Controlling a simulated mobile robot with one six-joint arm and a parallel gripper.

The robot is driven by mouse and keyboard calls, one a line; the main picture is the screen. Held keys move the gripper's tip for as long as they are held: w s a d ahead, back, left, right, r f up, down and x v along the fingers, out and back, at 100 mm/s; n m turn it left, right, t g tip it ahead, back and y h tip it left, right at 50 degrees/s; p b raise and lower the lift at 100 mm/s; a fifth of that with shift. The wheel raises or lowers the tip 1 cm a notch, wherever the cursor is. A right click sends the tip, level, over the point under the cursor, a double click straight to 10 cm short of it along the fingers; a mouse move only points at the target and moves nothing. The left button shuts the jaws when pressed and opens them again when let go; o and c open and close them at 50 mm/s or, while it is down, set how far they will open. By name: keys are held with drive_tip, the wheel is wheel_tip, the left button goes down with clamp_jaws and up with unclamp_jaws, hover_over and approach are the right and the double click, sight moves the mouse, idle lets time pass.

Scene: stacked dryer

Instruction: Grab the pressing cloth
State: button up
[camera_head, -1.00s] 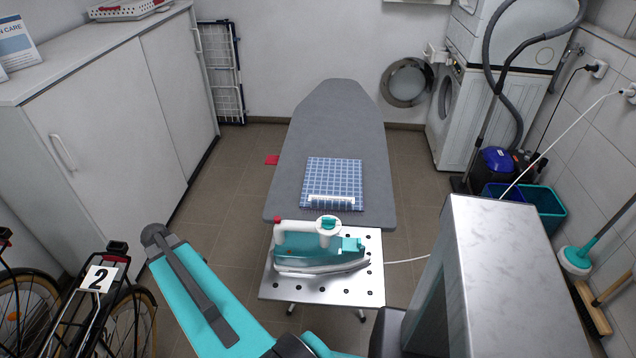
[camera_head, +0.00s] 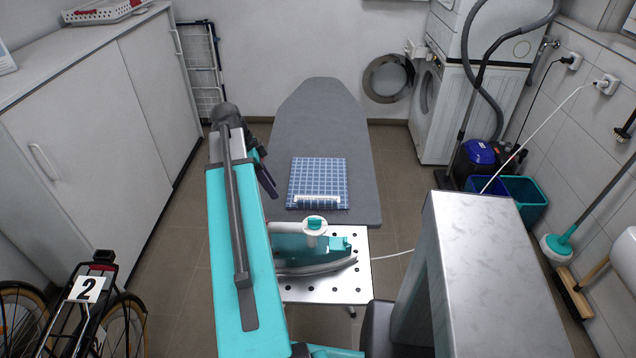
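The pressing cloth, a blue checked cloth (camera_head: 319,178), lies flat on the grey ironing board (camera_head: 325,115). A white bar-like piece (camera_head: 317,200) lies along its near edge. My arm's teal link reaches forward left of the cloth. A dark part at its far end, seemingly my gripper (camera_head: 265,178), shows just left of the cloth, apart from it in the picture. Its fingers are mostly hidden behind the link, so I cannot tell whether they are open or shut.
A teal and white iron (camera_head: 315,250) stands on the perforated metal plate (camera_head: 345,290) at the board's near end, partly hidden by my arm. A white cabinet (camera_head: 90,150) stands left, with a bicycle (camera_head: 85,310) in front. Washer (camera_head: 440,110), tubs (camera_head: 520,195) and mop (camera_head: 556,245) are right.

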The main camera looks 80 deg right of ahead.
drive_tip(key=s+d+r+m, duration=0.2)
drive_tip(key=s+r+m, duration=0.1)
drive_tip(key=s+r, duration=0.3)
drive_tip(key=shift+s+d+r, duration=0.15)
drive_tip(key=shift+s+d, duration=0.15)
drive_tip(key=shift+s, duration=0.5)
drive_tip(key=p, duration=0.2)
hover_over(316, 201)
drive_tip(key=w, duration=0.2)
drive_tip(key=shift+w+a+f, duration=0.1)
drive_tip(key=shift+f, duration=1.9)
drive_tip(key=shift+w+f, duration=0.1)
drive_tip(key=shift+f, duration=1.9)
drive_tip(key=shift+p+x, duration=1.45)
drive_tip(key=shift+x, duration=1.15)
clamp_jaws()
